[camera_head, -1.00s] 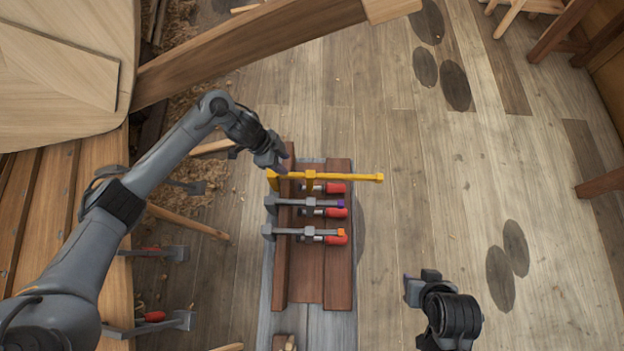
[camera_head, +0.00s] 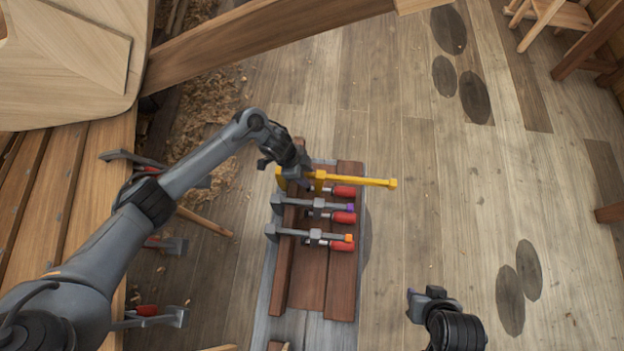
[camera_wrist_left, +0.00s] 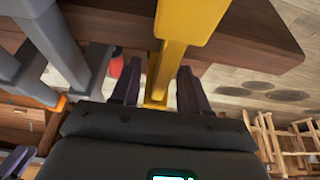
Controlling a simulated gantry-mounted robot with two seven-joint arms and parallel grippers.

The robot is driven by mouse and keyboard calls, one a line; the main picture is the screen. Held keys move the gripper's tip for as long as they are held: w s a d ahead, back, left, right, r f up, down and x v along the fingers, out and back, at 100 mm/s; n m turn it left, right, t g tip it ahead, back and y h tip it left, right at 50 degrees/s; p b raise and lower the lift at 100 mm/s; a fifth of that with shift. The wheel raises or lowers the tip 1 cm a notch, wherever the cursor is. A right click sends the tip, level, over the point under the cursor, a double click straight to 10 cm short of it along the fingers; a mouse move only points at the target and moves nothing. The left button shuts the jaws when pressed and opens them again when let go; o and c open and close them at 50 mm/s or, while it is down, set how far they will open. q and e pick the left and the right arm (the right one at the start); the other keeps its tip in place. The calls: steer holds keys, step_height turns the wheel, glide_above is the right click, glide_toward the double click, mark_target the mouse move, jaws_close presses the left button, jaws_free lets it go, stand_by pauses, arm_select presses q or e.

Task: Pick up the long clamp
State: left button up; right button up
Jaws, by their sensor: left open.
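The long clamp is yellow (camera_head: 355,181), with a red handle, and lies across the top of a brown wooden rack, its bar pointing right. My left gripper (camera_head: 303,172) is at the clamp's left part in the head view. In the left wrist view my left gripper (camera_wrist_left: 158,90) is open, its two dark fingers on either side of the yellow bar (camera_wrist_left: 165,70). Whether they touch it I cannot tell. My right gripper (camera_head: 418,298) hangs over the floor at lower right, apart from the clamps; its fingers are too small to read.
Two shorter grey clamps, one purple-tipped (camera_head: 316,204) and one orange-tipped (camera_head: 310,234), lie on the same rack (camera_head: 312,285) just below the long clamp. A wooden beam (camera_head: 270,40) crosses above. Several grey clamps hang along the planked hull at left.

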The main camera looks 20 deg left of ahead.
arm_select(q)
jaws_close()
stand_by(1.4)
steer(key=shift+w+r, duration=0.1)
steer(key=shift+r, duration=0.1)
